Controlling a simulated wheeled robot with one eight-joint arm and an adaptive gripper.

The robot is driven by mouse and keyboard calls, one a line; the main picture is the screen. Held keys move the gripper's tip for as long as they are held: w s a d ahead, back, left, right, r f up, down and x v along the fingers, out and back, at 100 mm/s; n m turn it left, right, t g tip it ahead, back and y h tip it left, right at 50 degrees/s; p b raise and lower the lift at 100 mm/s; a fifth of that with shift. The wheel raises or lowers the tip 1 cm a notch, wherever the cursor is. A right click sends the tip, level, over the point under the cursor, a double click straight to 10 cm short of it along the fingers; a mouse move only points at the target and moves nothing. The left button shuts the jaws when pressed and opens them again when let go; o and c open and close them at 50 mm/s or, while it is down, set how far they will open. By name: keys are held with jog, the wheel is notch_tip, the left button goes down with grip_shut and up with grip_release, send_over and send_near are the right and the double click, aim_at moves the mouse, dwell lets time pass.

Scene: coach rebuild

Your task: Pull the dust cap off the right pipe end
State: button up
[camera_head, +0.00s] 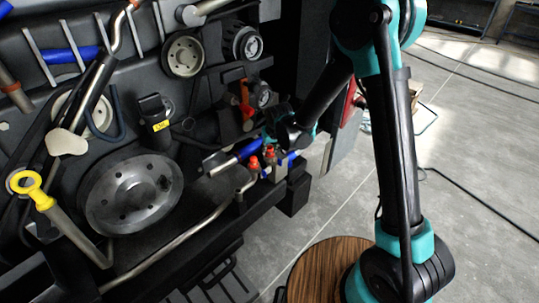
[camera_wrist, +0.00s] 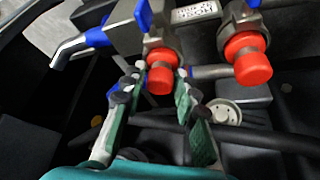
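Two red-orange caps sit on two metal pipe ends. In the head view one is at the left (camera_head: 254,162) and one at the right (camera_head: 269,150). In the wrist view they are the left cap (camera_wrist: 160,80) and the right cap (camera_wrist: 248,66). I cannot tell which matches which between views. My gripper (camera_wrist: 161,87) is open, its fingers on either side of the left cap in the wrist view. I cannot tell whether they touch it. In the head view my gripper (camera_head: 284,128) is above and right of the caps, its fingertips unclear.
Blue-handled valves (camera_wrist: 143,15) stand right behind the caps in the wrist view. A blue-sleeved pipe (camera_wrist: 85,42) juts out at left. In the head view a large round plate (camera_head: 133,195) and a yellow ring handle (camera_head: 28,188) lie left. Grey floor (camera_head: 470,165) is open at right.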

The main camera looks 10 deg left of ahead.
aim_at(270, 147)
grip_shut()
jog(key=shift+r, duration=2.05)
